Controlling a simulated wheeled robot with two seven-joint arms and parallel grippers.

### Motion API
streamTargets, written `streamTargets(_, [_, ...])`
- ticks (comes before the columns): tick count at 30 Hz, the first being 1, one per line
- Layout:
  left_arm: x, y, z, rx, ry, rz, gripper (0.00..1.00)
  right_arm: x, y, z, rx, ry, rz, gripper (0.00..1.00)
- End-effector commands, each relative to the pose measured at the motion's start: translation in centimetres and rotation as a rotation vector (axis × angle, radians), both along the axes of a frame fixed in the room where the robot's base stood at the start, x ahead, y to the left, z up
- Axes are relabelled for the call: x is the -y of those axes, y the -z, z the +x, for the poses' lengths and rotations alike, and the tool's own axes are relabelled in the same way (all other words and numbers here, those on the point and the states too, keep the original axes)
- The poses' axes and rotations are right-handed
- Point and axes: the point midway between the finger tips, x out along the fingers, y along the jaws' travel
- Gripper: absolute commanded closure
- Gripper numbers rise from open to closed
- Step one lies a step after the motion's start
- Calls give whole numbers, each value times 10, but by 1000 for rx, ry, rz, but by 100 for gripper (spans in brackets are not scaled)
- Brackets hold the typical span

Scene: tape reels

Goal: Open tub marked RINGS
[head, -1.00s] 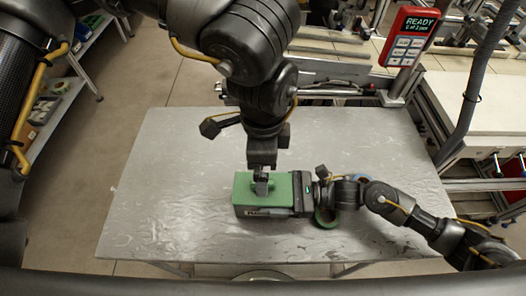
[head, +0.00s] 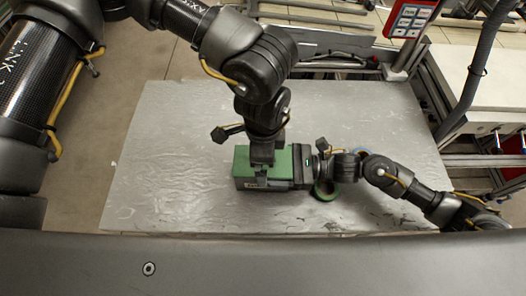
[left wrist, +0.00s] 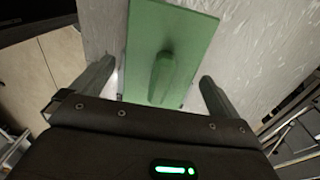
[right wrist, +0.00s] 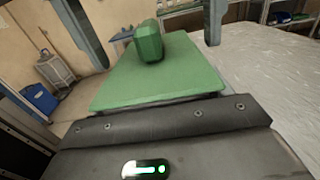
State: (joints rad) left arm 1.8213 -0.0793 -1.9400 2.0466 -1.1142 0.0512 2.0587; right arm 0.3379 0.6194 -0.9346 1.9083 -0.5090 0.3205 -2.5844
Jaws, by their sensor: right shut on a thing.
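The green tub (head: 243,183) stands on the grey table with its flat green lid (head: 241,158) on. A label on its near side is too small to read fully. The lid's raised green grip (left wrist: 163,76) lies between the fingers of my left gripper (left wrist: 156,88), which are apart with a gap on each side. In the head view my left gripper (head: 263,172) is right over the lid and hides part of it. My right gripper (head: 300,166) is shut on the tub from the right side. The lid (right wrist: 160,80) and grip (right wrist: 148,42) also show in the right wrist view.
A green tape reel (head: 325,191) lies on the table (head: 165,175) just right of the tub, below my right wrist. A blue reel (head: 366,154) is partly hidden by my right arm. The table's left part is clear. A red display unit (head: 411,18) stands at the back right.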

Motion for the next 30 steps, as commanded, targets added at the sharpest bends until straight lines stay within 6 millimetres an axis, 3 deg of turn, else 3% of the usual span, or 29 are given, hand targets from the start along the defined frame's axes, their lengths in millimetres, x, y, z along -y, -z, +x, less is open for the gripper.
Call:
streamTargets(1, [0,0,0,0,0,0,5,0,1,0,-1,0,-2,64])
streamTargets(11, [0,0,0,0,0,0,47,0,1,0,-1,0,-2,64])
streamTargets(30, [0,0,0,0,0,0,47,0,1,0,-1,0,-3,64])
